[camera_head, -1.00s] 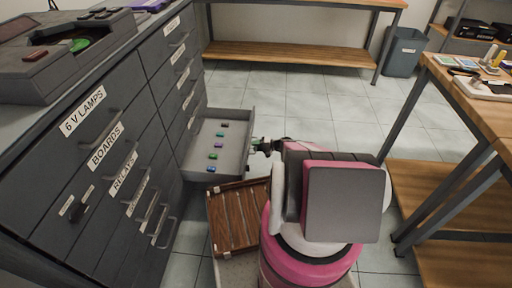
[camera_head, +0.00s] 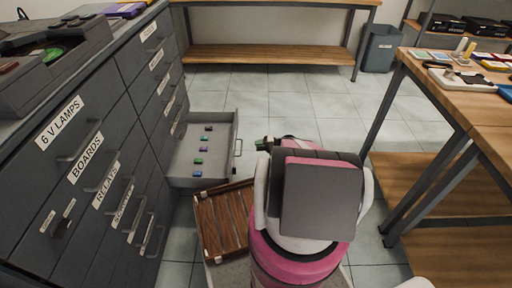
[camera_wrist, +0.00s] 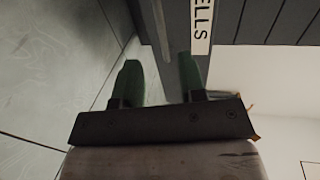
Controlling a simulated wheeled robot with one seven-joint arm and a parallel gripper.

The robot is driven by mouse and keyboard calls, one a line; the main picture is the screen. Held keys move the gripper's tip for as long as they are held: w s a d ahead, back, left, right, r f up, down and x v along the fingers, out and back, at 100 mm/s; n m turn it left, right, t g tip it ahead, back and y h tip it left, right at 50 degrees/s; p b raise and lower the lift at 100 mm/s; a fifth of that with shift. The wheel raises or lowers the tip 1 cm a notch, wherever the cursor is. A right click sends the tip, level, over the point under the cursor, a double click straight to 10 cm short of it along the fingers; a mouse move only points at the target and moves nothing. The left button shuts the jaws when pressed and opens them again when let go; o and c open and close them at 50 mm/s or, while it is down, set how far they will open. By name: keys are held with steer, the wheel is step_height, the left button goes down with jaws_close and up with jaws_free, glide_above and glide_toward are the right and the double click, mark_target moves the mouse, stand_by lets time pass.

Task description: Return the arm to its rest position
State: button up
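My gripper (camera_wrist: 158,82) shows in the wrist view with two green fingertips apart and nothing between them. In the head view my gripper (camera_head: 262,143) is a small dark and green shape just right of the open drawer (camera_head: 236,130), apart from its front edge. My pink and grey arm hides most of it. The open grey drawer holds several small coloured parts in a row, green, purple, blue and dark. In the wrist view a drawer front with a label ending in "ELLS" (camera_wrist: 203,28) is beyond the fingers.
A grey drawer cabinet (camera_head: 150,85) with labelled fronts stands at left. A wooden slatted tray (camera_head: 224,222) is beside my arm. A wooden workbench (camera_head: 460,95) stands at right, a long shelf bench (camera_head: 270,54) and grey bin (camera_head: 381,48) at the back. The tiled floor (camera_head: 300,100) between is clear.

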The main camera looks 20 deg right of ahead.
stand_by(0.3)
steer(key=s+a+r+n+g+h, duration=0.1)
steer(key=s+a+r+g+h, duration=0.25)
steer(key=a+r, duration=0.3)
steer(key=s+a+r+n+g+h, duration=0.2)
steer(key=s+a+r+g, duration=0.1)
steer(key=s+a+r, duration=0.4)
steer(key=s+a+r+h, duration=0.1)
steer(key=s+r+h, duration=0.1)
steer(key=r, duration=0.3)
steer(key=s+r+t+h, duration=0.1)
steer(key=s+r+h, duration=0.2)
steer(key=r, duration=0.3)
steer(key=s+a+r+n+h, duration=0.1)
steer(key=s+r+h, duration=0.2)
steer(key=r, duration=0.3)
steer(key=shift+s+a+h, duration=0.15)
steer(key=shift+a+h, duration=0.15)
steer(key=shift+h, duration=0.25)
steer(key=shift+d, duration=0.1)
